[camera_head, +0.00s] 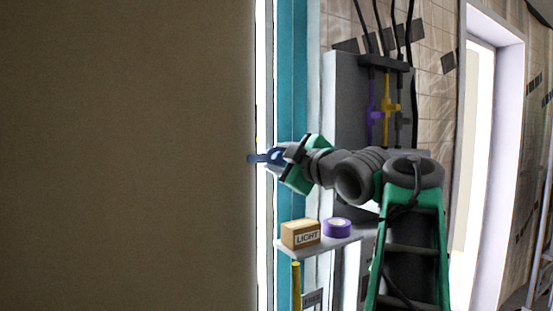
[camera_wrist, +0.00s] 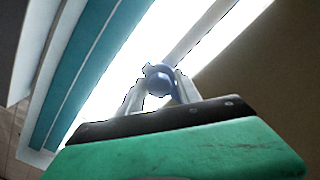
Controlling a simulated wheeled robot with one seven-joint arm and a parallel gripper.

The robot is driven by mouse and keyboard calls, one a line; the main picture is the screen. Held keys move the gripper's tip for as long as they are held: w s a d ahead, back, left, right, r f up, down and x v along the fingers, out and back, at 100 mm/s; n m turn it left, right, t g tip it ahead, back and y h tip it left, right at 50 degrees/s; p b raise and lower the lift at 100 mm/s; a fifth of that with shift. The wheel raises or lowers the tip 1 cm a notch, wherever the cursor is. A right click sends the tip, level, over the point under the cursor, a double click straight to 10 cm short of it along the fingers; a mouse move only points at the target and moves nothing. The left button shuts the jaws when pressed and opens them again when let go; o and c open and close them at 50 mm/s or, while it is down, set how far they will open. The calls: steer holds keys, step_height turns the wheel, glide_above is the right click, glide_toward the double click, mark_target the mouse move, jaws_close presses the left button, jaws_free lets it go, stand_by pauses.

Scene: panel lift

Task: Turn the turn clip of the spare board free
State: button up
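The spare board appears to be the large brown panel (camera_head: 125,160) filling the left of the head view; its plain face also shows at the right of the wrist view (camera_wrist: 270,75). The blue turn clip (camera_head: 256,159) sits at the board's right edge, its bar pointing sideways over the edge. In the wrist view the clip's round blue knob (camera_wrist: 159,80) lies between the two pale fingers. My gripper (camera_head: 279,155) is at the clip, with the fingers close against both sides of the knob. The fingertips are partly hidden behind the knob.
A shelf (camera_head: 350,239) below my arm holds a box marked LIGHT (camera_head: 301,234) and a purple tape roll (camera_head: 337,228). A grey wall cabinet (camera_head: 345,110) with purple and yellow valves stands behind my arm. A bright doorway (camera_head: 478,150) is at the right.

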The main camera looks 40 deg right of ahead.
jaws_close()
stand_by(0.5)
steer(key=m, duration=0.5)
steer(key=shift+r+m+p, duration=0.1)
steer(key=shift+m+p, duration=0.2)
steer(key=shift+p, duration=0.05)
steer(key=m+p, duration=0.1)
steer(key=m, duration=0.4)
steer(key=m+p, duration=0.2)
steer(key=m, duration=0.2)
steer(key=shift+r, duration=0.1)
steer(key=m+p, duration=0.1)
steer(key=m, duration=0.2)
steer(key=shift+d+m, duration=0.1)
steer(key=shift+m, duration=0.2)
steer(key=m+p, duration=0.3)
steer(key=m, duration=0.2)
steer(key=shift+m, duration=0.4)
